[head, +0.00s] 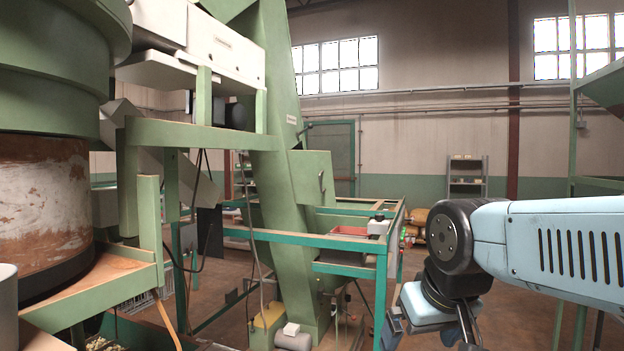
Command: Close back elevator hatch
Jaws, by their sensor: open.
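The green elevator (270,170) is a tall slanted column in the middle of the head view, running from the floor up past the top edge. A green panel (312,180) with a small dark handle juts from its right side at mid-height. It looks like a hatch, but I cannot tell whether it is open or shut. My gripper (432,332) is low at the right, pointing down, with its fingers apart and nothing seen between them. Its lower end is cut off by the frame. It is apart from the elevator and to its right.
A teal rail frame (381,285) stands between my gripper and the elevator. A red tray (350,230) and a small white-topped device (378,226) sit there. A large green and rusty drum (45,200) fills the left. Shelves (466,178) stand at the back wall. Some floor shows beyond the frame.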

